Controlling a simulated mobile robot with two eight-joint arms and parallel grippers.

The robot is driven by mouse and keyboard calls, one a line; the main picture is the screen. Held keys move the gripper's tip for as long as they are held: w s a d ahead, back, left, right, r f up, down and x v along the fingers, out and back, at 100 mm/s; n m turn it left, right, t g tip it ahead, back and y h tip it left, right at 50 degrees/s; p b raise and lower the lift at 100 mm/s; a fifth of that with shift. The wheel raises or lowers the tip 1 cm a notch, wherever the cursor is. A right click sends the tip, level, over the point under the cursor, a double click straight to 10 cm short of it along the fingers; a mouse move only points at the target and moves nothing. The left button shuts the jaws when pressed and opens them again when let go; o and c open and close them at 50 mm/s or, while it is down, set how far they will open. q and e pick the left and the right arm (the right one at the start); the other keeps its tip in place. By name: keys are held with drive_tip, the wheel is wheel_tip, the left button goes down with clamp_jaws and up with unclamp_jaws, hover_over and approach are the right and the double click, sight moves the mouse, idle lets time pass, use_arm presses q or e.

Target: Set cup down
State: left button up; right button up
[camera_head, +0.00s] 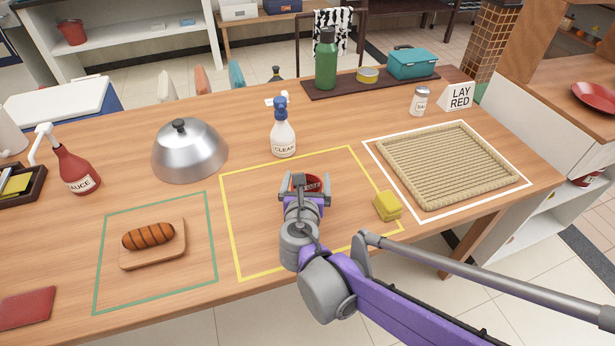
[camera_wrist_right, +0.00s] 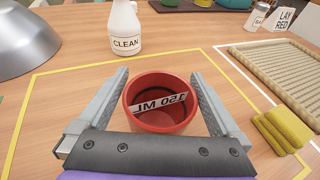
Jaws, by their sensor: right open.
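A red cup (camera_wrist_right: 160,118) stands upright on the table inside the yellow outlined area. A label with mirrored-looking lettering shows in its mouth. In the head view the cup (camera_head: 308,184) is mostly hidden by my right gripper (camera_head: 305,180). In the right wrist view my right gripper (camera_wrist_right: 162,85) is open, with one finger on each side of the cup. A narrow gap seems to show between fingers and cup, though contact low down cannot be told. My left gripper is not in view.
A yellow sponge (camera_head: 388,206) lies just right of my right gripper. A CLEAN spray bottle (camera_head: 284,138) stands behind it, and a metal dome (camera_head: 189,152) is at back left. A woven tray (camera_head: 446,166) lies right; a sausage board (camera_head: 152,252) lies left.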

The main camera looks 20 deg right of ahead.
drive_tip(key=p+v, duration=0.2)
drive_tip(key=v, duration=0.9)
